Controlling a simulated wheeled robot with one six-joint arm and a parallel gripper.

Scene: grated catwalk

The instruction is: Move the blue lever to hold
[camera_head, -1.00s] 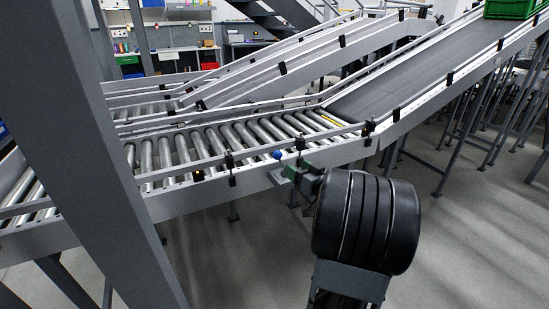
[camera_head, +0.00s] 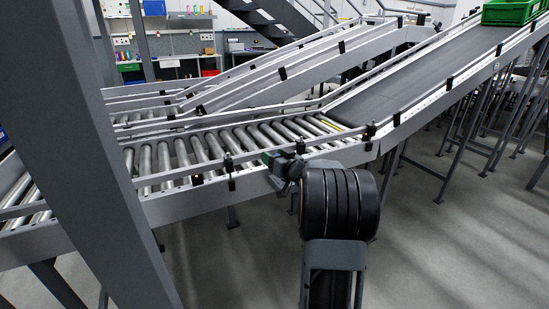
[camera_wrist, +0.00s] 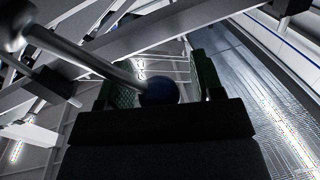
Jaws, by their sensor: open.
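The blue lever shows in the wrist view as a dark blue ball knob (camera_wrist: 158,92) on a bent grey metal rod that comes in from the upper left. My gripper (camera_wrist: 160,82) is open, with one green-padded finger on each side of the knob. I cannot tell whether either finger touches it. In the head view my gripper (camera_head: 270,162) is at the near side rail of the roller conveyor, and the knob is hidden behind it. No hold marking can be made out.
The roller conveyor (camera_head: 205,150) runs across the middle and meets a sloping belt (camera_head: 410,85) with a green crate (camera_head: 511,12) at its top. A thick grey post (camera_head: 75,150) blocks the left. Open floor (camera_head: 440,250) lies at the right front.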

